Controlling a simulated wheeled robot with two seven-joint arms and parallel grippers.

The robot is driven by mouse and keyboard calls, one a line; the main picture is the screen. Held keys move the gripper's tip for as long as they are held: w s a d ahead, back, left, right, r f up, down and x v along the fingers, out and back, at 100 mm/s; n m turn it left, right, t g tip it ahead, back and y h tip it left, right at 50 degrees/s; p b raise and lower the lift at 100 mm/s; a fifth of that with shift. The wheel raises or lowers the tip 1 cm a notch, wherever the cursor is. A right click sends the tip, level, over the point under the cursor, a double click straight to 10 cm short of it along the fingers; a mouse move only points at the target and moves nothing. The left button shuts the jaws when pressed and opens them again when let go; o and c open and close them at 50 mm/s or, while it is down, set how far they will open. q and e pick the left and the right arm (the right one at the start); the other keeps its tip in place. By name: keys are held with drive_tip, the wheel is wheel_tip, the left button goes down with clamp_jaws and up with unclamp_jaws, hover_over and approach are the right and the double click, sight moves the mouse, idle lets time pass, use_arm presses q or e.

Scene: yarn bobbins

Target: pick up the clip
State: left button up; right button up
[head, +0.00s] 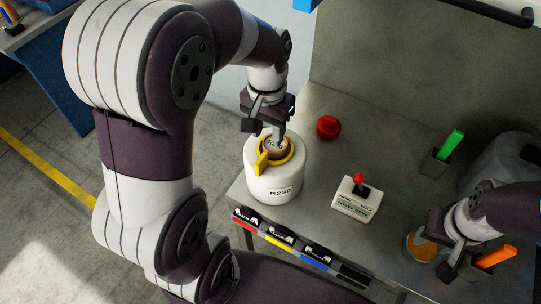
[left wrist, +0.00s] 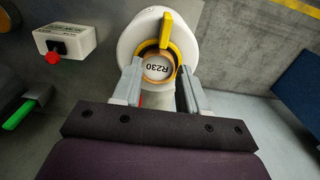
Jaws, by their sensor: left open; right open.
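A yellow clip (head: 262,162), a ring with a tab, sits on top of a white bobbin (head: 272,185) labelled R230, around its round end. In the left wrist view the clip's tab (left wrist: 166,30) points away from my gripper and the ring surrounds the round R230 label. My left gripper (head: 266,130) is open just above the bobbin's top. In the left wrist view its fingers (left wrist: 160,88) are on either side of the lower part of the ring; I cannot tell whether they touch it. My right gripper (head: 455,257) is open at the lower right, apart from the bobbin.
A red round object (head: 328,127) lies behind the bobbin. A white box with a red knob (head: 356,198) stands to its right. Dark cups hold a green handle (head: 449,146) and an orange handle (head: 497,256). Coloured labelled slots (head: 281,239) line the table's front edge.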

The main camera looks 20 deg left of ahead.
sight(265, 153)
use_arm(q)
drive_tip(key=shift+s+f+p, duration=0.3)
drive_tip(key=shift+f+p, duration=0.05)
drive_tip(key=shift+f, duration=0.6)
drive_tip(key=f+p, duration=0.1)
drive_tip(key=f, duration=0.4)
drive_tip(key=shift+a+f+p, duration=0.2)
drive_tip(key=shift+p, duration=0.1)
drive_tip(key=shift+s+f, duration=0.1)
drive_tip(key=shift+s, duration=0.1)
drive_tip(key=shift+c, duration=1.2)
clamp_jaws()
